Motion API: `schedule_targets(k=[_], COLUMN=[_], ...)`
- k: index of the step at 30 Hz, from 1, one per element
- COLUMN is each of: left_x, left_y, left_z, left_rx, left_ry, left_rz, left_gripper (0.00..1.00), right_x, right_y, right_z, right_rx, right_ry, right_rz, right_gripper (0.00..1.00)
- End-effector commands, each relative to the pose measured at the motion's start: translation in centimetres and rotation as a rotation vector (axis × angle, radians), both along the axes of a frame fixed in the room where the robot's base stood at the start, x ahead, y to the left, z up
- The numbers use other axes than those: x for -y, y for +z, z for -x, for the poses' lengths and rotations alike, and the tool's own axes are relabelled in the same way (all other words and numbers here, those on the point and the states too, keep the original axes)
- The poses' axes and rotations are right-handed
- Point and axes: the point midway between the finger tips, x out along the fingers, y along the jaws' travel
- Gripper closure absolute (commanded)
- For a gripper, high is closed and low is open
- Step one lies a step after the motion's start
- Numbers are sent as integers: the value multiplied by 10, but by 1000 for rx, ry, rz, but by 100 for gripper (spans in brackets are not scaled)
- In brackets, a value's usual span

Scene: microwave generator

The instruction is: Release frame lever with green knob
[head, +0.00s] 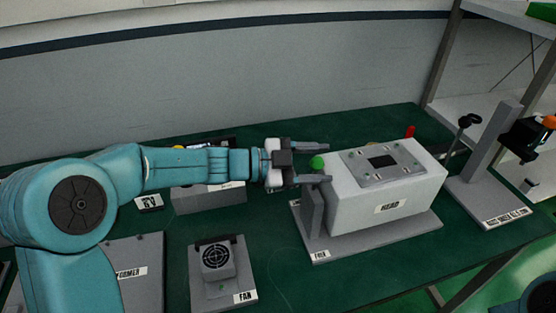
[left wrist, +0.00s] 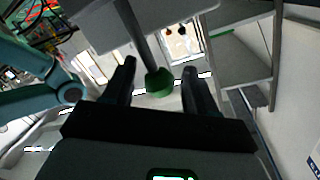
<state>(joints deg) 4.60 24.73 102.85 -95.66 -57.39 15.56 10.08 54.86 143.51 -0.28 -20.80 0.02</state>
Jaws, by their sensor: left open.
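The green knob (head: 317,162) tops the lever at the left end of the grey frame base (head: 375,240), beside the white box labelled HEAD (head: 390,190). My left gripper (head: 322,163) is open, its two fingers reaching to either side of the knob. In the left wrist view the green knob (left wrist: 159,82) and its grey lever rod (left wrist: 146,40) show between the two dark fingertips of the left gripper (left wrist: 158,72). I see a gap on both sides of the knob there. My right gripper is not in view.
A red knob (head: 410,131) stands behind the box. A black-knobbed lever (head: 465,123) and a grey stand (head: 490,165) are to the right. A fan module (head: 217,262) lies front left. The green table (head: 290,275) is bare in front of the frame.

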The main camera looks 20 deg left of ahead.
Motion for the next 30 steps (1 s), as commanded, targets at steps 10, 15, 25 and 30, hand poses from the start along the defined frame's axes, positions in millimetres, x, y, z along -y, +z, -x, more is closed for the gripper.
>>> schedule_targets(k=[10, 15, 25, 30], left_x=[-61, -101, -143, -146], left_y=[6, 10, 15, 16], left_z=[28, 48, 70, 72], left_rx=[2, 2, 1, 1], left_ry=[8, 8, 3, 2], left_rz=[-1, -1, -1, 0], left_gripper=[43, 43, 43, 43], right_x=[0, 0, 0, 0], right_y=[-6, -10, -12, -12], right_z=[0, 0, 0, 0], right_rx=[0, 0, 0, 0], right_ry=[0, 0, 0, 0], right_rz=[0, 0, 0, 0], right_gripper=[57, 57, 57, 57])
